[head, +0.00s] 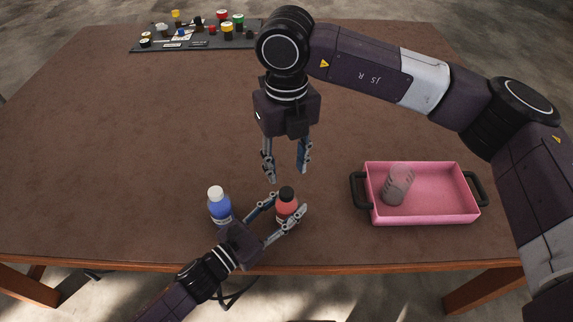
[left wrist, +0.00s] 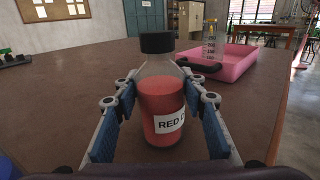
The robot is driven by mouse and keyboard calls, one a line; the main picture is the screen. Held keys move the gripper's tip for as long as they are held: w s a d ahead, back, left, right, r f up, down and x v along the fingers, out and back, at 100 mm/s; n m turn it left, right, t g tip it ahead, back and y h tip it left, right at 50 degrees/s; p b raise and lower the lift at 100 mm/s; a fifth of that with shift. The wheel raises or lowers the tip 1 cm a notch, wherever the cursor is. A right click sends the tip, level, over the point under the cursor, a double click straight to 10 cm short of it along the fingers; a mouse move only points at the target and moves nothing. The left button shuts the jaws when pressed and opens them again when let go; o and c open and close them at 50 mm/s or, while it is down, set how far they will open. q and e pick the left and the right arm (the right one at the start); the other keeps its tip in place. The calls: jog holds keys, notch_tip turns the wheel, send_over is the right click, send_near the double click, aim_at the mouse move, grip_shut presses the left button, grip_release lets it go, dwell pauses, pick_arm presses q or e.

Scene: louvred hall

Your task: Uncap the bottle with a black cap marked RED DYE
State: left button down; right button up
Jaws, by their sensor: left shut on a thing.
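The red dye bottle (head: 287,208) stands upright near the table's front edge, with its black cap (head: 286,193) on. In the left wrist view the bottle (left wrist: 162,100) shows a white label with "RED" readable, and the black cap (left wrist: 157,42) sits on top. My left gripper (head: 283,207) is shut around the bottle's body, a finger on each side. My right gripper (head: 287,174) points down just above and behind the bottle, its fingers apart and nothing between them.
A blue bottle with a white cap (head: 219,204) stands left of the red one, close to my left gripper. A pink tray (head: 440,202) with black handles holds a clear beaker (head: 397,186) at right. A dark board (head: 195,40) with coloured caps lies at the back left. The middle is clear.

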aim_at(287, 192)
jog(key=m, duration=0.9)
jog(key=shift+f, duration=4)
